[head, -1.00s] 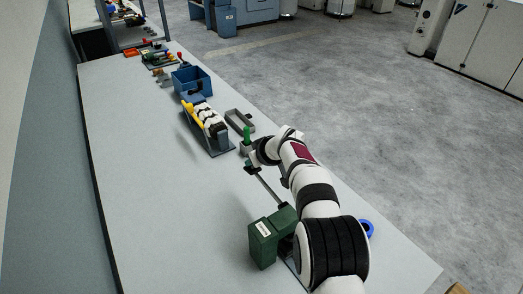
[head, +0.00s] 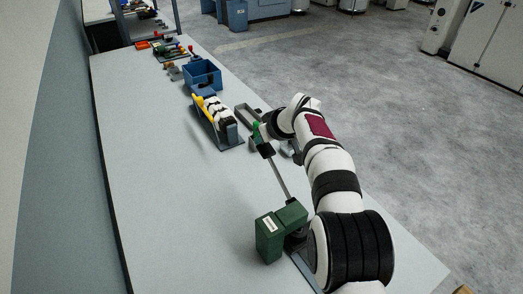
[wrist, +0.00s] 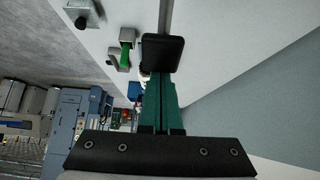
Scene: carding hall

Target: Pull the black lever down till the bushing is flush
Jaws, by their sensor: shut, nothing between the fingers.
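The black lever handle (head: 266,150) sits at the end of a grey rod that slants up from the green press (head: 268,238) in the head view. In the wrist view the black handle (wrist: 162,52) is just beyond my fingertips. My gripper (wrist: 161,80) is shut and empty, its green fingers together. The fingertips overlap the handle's near edge in the picture; I cannot tell whether they touch it. In the head view my arm reaches along the right of the lever to its handle. The bushing cannot be made out in either view.
A fixture with yellow and white parts (head: 214,112) stands beyond the lever, with a blue bin (head: 202,74) behind it. A green-handled piece (wrist: 125,52) is near the handle in the wrist view. The bench's left side is clear.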

